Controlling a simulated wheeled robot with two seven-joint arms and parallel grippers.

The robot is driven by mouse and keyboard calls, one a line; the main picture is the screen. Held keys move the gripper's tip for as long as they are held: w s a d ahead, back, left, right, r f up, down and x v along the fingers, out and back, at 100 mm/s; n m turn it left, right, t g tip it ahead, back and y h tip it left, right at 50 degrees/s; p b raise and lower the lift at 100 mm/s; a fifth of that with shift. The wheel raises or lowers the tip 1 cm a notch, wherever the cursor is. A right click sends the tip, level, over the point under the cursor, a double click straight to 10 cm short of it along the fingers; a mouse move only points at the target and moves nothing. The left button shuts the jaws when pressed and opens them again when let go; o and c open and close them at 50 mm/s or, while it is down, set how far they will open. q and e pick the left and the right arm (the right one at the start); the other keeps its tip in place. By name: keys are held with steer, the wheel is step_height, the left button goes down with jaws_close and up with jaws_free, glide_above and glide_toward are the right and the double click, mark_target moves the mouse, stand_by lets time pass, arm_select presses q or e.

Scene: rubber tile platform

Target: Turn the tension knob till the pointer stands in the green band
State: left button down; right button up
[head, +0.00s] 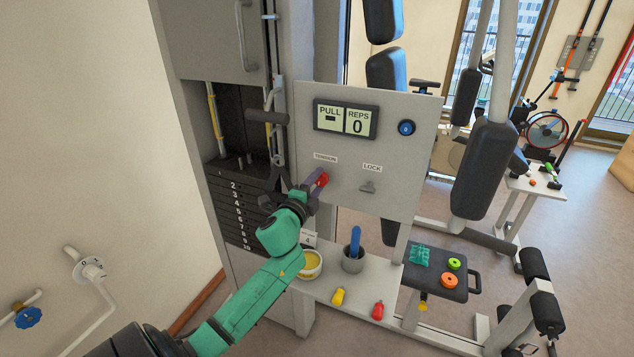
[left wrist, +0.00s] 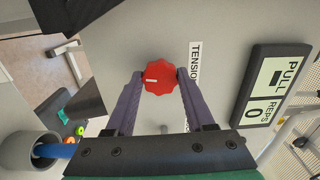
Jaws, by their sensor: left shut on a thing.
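The red tension knob (head: 323,179) sits on the grey panel (head: 415,150) under the TENSION label (head: 325,159). My left gripper (head: 316,181) is shut on it. In the left wrist view the lobed knob (left wrist: 161,78) is between the two fingers of my left gripper (left wrist: 160,82), and its white mark points to the left of the picture. The display (head: 345,119) above reads PULL with a small dark bar and REPS 0; it also shows in the left wrist view (left wrist: 272,88). I cannot make out a pointer or a green band. My right gripper is not in view.
A LOCK switch (head: 368,186) and a blue button (head: 406,128) are on the same panel. Below, a shelf holds a yellow-filled bowl (head: 310,264), a grey cup (head: 353,260) with a blue handle, and yellow (head: 338,296) and red (head: 377,311) pieces. The weight stack (head: 240,208) stands left.

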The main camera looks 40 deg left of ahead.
arm_select(q)
steer(key=shift+n, duration=0.5)
steer(key=shift+c, duration=1.3)
jaws_free()
steer(key=b+v, duration=0.2)
steer(key=v, duration=1.2)
steer(key=shift+s+b, duration=0.25)
steer(key=shift+b, duration=0.1)
steer(key=shift+d, duration=0.1)
